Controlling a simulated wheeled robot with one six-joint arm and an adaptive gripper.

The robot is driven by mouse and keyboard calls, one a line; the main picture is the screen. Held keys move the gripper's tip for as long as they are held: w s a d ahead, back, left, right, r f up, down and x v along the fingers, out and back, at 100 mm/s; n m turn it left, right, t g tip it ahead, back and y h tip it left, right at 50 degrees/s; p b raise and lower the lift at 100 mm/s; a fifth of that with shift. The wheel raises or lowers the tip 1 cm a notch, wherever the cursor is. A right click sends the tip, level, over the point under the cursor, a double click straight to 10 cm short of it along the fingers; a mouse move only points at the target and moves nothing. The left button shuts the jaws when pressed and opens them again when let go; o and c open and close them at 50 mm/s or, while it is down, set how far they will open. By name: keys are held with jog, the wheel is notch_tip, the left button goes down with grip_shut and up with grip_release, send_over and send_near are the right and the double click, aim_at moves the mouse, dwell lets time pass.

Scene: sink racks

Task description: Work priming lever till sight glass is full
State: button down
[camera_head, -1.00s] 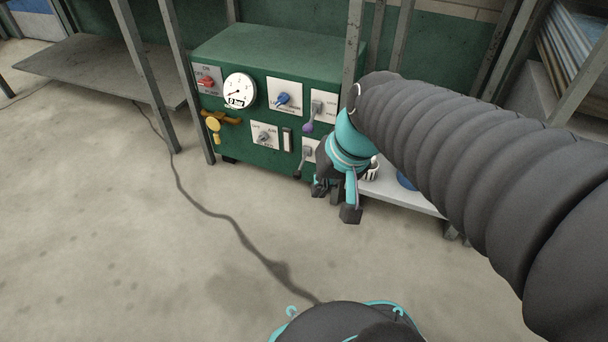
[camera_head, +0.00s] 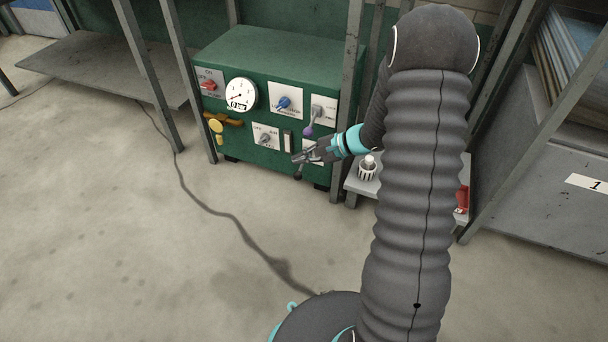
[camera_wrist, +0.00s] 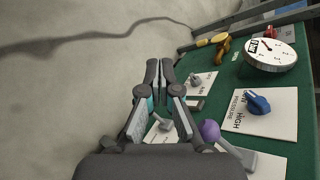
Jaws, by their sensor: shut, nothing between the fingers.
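A green machine (camera_head: 275,45) carries the controls. A lever with a purple knob (camera_head: 308,131) is on the right of its front; the knob also shows in the wrist view (camera_wrist: 209,130). A lower lever (camera_head: 298,177) ends in a dark knob, its plate mostly hidden by my gripper. I cannot tell which is the priming lever. A narrow upright window (camera_head: 287,141), probably the sight glass, sits left of them; its level is too small to read. My gripper (camera_head: 297,157) is shut and empty in front of the lower lever; contact is unclear. It also shows in the wrist view (camera_wrist: 160,70).
The front also has a gauge (camera_head: 241,94), a red switch (camera_head: 209,85), a blue knob (camera_head: 284,102), a grey knob (camera_head: 265,139) and a yellow handle (camera_head: 216,126). Rack posts (camera_head: 350,90) flank the machine. A white ribbed item (camera_head: 367,168) stands on the right shelf. Floor in front is clear except a cable.

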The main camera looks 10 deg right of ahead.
jog(key=w+d+f+m+t+p, duration=0.1)
jog(key=w+d+f+m+t, duration=0.3)
jog(key=f, duration=0.5)
jog(key=m+t+h+p, duration=0.1)
jog(key=m+h+p, duration=0.15)
jog(key=m, duration=0.25)
send_near(302, 167)
notch_tip(302, 167, down, 7)
jog(key=s+d+b, duration=0.1)
jog(key=s+d, duration=0.1)
jog(key=shift+r, duration=0.1)
jog(key=shift+w, duration=0.1)
jog(key=w+a, duration=0.6)
jog(key=a, duration=0.1)
jog(key=shift+f+p, duration=0.3)
jog(key=shift+f, duration=0.1)
jog(key=shift+a, duration=0.15)
jog(key=shift+s+r+m, duration=0.1)
jog(key=shift+m, duration=0.2)
